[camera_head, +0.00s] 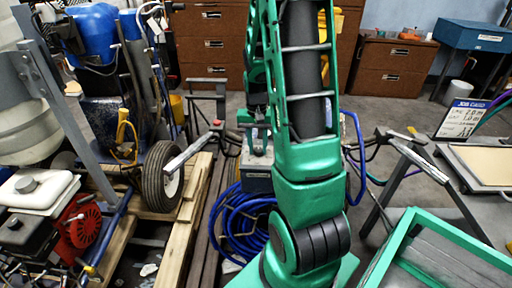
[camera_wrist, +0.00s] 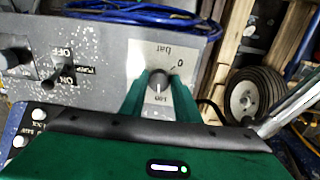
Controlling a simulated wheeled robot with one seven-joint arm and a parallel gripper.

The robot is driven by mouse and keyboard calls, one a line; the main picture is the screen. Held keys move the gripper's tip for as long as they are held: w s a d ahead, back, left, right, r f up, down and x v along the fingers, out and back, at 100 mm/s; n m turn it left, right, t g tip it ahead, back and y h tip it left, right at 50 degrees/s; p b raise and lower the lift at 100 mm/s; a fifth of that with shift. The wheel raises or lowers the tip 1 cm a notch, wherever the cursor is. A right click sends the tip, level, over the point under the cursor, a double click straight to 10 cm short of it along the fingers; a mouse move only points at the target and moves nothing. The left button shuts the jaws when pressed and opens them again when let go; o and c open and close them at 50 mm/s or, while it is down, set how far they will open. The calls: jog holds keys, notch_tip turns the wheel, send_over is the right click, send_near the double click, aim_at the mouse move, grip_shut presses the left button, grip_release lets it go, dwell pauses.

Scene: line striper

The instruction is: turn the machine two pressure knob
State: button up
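In the wrist view, a dark round pressure knob (camera_wrist: 158,79) sits on a speckled grey panel (camera_wrist: 105,63). The panel print reads upside down, with "bar", "0" and "100" around the knob. My gripper (camera_wrist: 160,88) has one green finger on each side of the knob. The fingers look apart, with the panel showing between them; I cannot tell whether either touches the knob. The knob's exact setting is too small to read. In the head view, my green arm hides much of the machine; a grey box (camera_head: 257,183) shows beside it.
An ON/OFF pump switch (camera_wrist: 68,68) is left of the knob in the wrist view. Coiled blue hose (camera_head: 238,222) lies beside my arm. A wheel (camera_head: 163,177) and wooden pallet (camera_head: 195,200) stand left, a green-framed bin (camera_head: 455,238) right. Brown cabinets (camera_head: 388,68) are behind.

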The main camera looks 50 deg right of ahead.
aim_at(256, 150)
jog(key=c, duration=0.5)
jog(key=shift+n, duration=0.4)
jog(key=o, duration=1.1)
jog(key=r, duration=1)
jog(key=shift+w+a+r, duration=0.15)
jog(key=shift+w+r, duration=0.05)
jog(key=shift+r, duration=0.2)
